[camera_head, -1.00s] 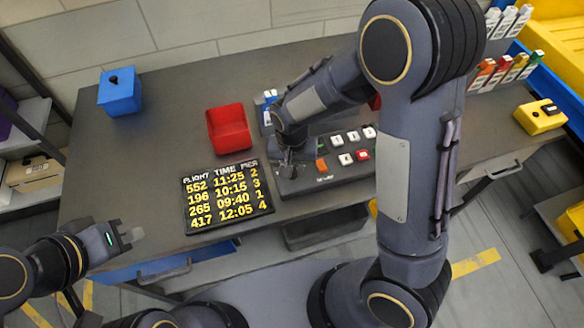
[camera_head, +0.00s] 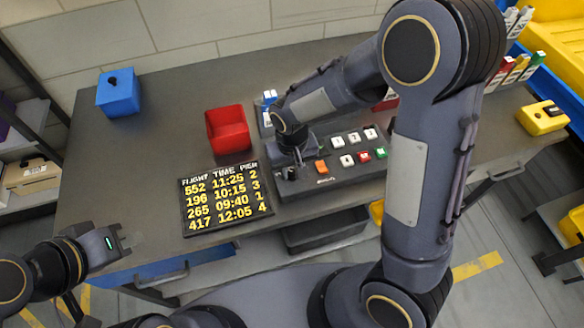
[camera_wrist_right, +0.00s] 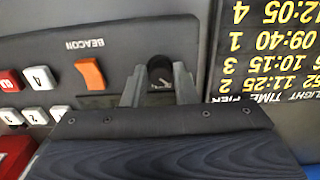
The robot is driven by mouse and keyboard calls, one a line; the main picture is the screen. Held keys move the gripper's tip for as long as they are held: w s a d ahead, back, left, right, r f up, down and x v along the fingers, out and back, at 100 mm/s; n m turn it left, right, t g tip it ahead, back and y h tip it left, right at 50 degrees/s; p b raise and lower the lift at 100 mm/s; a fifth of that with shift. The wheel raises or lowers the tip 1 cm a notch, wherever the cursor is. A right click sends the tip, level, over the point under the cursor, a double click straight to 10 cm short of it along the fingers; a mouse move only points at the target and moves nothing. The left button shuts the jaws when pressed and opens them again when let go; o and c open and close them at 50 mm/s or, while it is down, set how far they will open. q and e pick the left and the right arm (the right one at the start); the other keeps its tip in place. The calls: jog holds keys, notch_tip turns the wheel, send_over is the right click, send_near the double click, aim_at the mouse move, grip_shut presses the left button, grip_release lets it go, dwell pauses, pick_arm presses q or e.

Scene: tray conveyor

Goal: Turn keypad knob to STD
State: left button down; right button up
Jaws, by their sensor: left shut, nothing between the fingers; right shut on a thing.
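The dark keypad panel (camera_head: 335,180) lies on the grey bench, with white number keys, red and green keys and an orange switch (camera_head: 321,167). My right gripper (camera_head: 290,172) is over the panel's left end. In the right wrist view, my right gripper (camera_wrist_right: 160,82) is shut on a dark round knob (camera_wrist_right: 160,66), with its fingers on either side. The orange switch (camera_wrist_right: 90,73) labelled BEACON is beside it. The knob's position labels, including STD, cannot be read. My left gripper (camera_head: 122,242) is shut and empty, off the bench's front left.
A flight board (camera_head: 226,198) lies just left of the panel. A red bin (camera_head: 228,128) stands behind it and a blue box (camera_head: 119,92) at the back left. A yellow box (camera_head: 541,117) is at the right. The bench's left part is clear.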

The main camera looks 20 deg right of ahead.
aim_at(292, 172)
jog(key=o, duration=1)
notch_tip(292, 172, up, 8)
jog(key=shift+f, duration=0.1)
jog(key=s+d+r+t+y, duration=0.1)
jog(key=s+d+r+t, duration=0.1)
jog(key=s, duration=0.3)
jog(key=s+d+r+m+t+y, duration=0.1)
jog(key=s+d+r, duration=0.2)
jog(key=s, duration=0.3)
jog(key=s+d+r+m+t+y, duration=0.1)
jog(key=s+d+r+t, duration=0.1)
jog(key=s+d+r, duration=0.1)
jog(key=shift+s+d+r+t+y, duration=0.1)
jog(key=shift+s+d+t+y, duration=0.1)
jog(key=shift+s+d, duration=0.3)
jog(key=shift+s+d+r+t+y, duration=0.1)
jog(key=shift+s+d+y, duration=0.1)
jog(key=shift+s, duration=0.45)
